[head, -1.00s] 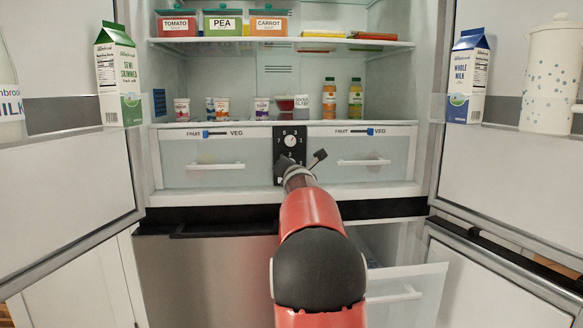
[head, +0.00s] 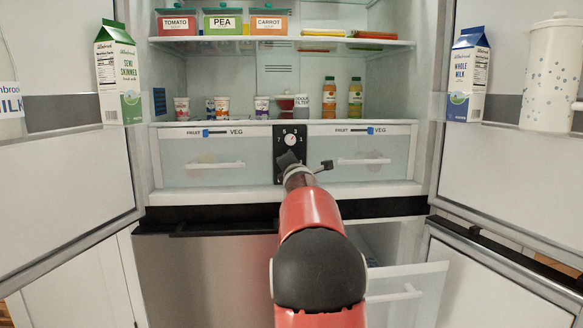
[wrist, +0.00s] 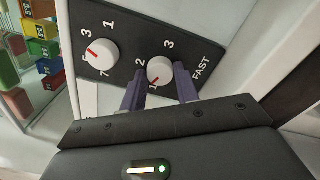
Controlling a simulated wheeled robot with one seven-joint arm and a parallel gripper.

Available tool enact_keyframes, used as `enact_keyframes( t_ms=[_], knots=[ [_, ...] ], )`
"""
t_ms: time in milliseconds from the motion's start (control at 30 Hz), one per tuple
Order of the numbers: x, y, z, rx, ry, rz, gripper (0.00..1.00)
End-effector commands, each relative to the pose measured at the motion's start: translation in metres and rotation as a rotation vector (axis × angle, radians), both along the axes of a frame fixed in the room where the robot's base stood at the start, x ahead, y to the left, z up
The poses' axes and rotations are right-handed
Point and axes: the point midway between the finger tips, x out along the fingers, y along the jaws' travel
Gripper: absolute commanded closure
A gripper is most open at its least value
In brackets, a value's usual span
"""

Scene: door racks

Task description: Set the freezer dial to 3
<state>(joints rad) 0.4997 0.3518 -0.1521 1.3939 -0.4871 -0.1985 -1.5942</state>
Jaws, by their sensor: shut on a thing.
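The black dial panel (head: 292,140) is at the middle of the fridge, between two drawers. In the wrist view, the freezer dial (wrist: 159,70) is a round white knob with a red mark, ringed by 2, 3 and FAST. Its red mark points down and slightly left in that view, away from 2 and 3. My gripper (wrist: 160,88) has one finger on each side of this knob and is shut on it. The gripper (head: 287,160) hides the knob in the head view. The other white dial (wrist: 99,54), marked 1, 3, 5, 7, stands clear of my fingers.
Drawers flank the panel, left (head: 200,172) and right (head: 372,173). A lower drawer (head: 405,290) stands pulled out at the right, beside my arm. Open doors with cartons, such as the green one (head: 118,80), stand on both sides.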

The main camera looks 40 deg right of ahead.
Motion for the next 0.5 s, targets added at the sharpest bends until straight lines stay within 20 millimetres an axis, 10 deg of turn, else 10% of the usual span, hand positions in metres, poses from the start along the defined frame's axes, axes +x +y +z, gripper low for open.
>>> enact_keyframes(
  t_ms=[500],
  knots=[
    [-0.0002, -0.0003, 0.0001, 0.418, -0.256, 0.0, 0.92]
  ],
)
